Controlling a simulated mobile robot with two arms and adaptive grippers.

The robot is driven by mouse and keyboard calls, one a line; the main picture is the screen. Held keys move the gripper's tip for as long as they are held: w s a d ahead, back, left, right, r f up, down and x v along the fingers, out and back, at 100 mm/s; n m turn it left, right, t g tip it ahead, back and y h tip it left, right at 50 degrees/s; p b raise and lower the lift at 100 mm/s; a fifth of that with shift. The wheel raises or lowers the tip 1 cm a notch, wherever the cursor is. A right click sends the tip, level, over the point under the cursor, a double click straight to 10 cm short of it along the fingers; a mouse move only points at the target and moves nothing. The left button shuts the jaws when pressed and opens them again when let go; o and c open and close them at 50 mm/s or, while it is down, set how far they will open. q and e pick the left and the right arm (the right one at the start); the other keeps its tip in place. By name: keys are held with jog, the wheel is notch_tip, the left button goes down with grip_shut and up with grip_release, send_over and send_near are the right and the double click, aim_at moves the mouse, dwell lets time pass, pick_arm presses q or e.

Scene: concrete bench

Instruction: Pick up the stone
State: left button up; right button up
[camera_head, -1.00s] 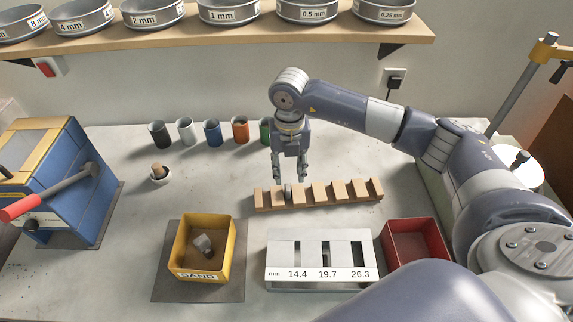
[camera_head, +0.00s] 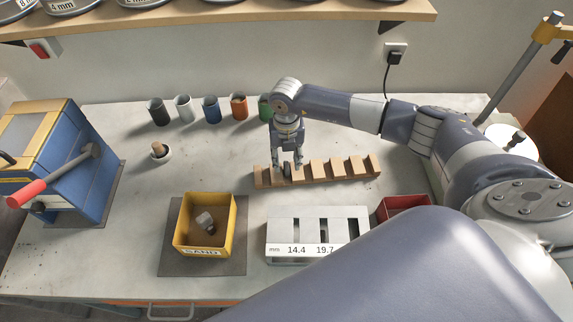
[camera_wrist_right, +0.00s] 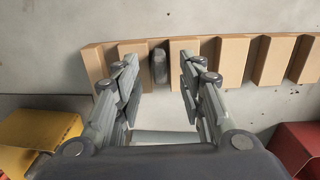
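A dark grey stone (camera_wrist_right: 159,66) stands in a slot of the notched wooden rack (camera_wrist_right: 228,60). In the head view the rack (camera_head: 335,172) lies mid-bench, and the stone (camera_head: 287,170) is partly hidden by my right gripper. My right gripper (camera_head: 287,172) points down at the rack's left part. In the wrist view my right gripper (camera_wrist_right: 158,78) is open, its fingers wide apart on either side of the stone's line. I cannot tell whether the fingertips touch the rack. My left gripper is not in view.
A yellow SAND box (camera_head: 190,248) holding grey pieces stands front left. A slotted gauge (camera_head: 284,240) and a red box (camera_head: 400,206) stand in front of the rack. Several cups (camera_head: 211,110) stand behind. A blue machine (camera_head: 75,160) is at left.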

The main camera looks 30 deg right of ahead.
jog(key=shift+f, duration=0.9)
jog(key=shift+c, duration=0.6)
grip_shut()
